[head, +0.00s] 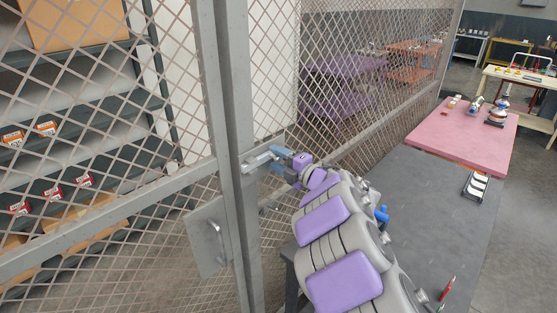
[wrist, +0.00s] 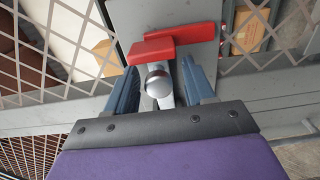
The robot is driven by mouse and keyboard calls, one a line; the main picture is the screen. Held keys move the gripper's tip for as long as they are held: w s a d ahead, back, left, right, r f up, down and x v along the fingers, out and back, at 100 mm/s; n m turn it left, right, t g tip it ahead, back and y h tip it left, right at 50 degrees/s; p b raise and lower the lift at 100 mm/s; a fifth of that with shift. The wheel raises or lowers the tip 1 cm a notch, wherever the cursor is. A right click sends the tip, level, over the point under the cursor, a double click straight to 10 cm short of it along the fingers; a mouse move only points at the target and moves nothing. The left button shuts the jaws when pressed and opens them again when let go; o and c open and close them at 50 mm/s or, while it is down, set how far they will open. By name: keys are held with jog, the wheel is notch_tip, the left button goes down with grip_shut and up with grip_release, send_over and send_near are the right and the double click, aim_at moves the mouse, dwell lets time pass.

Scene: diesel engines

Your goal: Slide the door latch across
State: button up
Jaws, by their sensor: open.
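The door latch is on a grey plate at the cage door's post. In the wrist view it has a red bar (wrist: 194,35), a red block (wrist: 151,50) and a silver rounded knob (wrist: 157,82). In the head view a pale metal latch part (head: 258,161) shows at the post, partly behind my gripper. My gripper (head: 277,161) is at the latch with my grey and purple arm stretched out behind it. In the wrist view the blue fingers of my gripper (wrist: 160,88) stand apart, one on each side of the knob. I cannot tell whether either finger touches it.
The mesh cage door (head: 90,150) has a grey plate with a pull handle (head: 219,241) below the latch. Shelves with boxes stand behind the mesh. A dark table (head: 430,205) lies right of my arm, with a red pen (head: 446,287) and a pink-topped table (head: 455,135) beyond.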

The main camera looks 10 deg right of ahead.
aim_at(258, 165)
jog(key=shift+c, duration=0.4)
grip_shut()
jog(key=shift+s+a+f, duration=0.15)
jog(key=shift+a, duration=0.05)
jog(key=s+a+b, duration=0.1)
jog(key=a, duration=0.1)
jog(key=s+a+b, duration=0.1)
jog(key=s+a, duration=0.1)
jog(key=shift+a+b, duration=0.2)
jog(key=shift+b, duration=0.1)
jog(key=shift+d+f, duration=0.1)
jog(key=shift+d, duration=0.05)
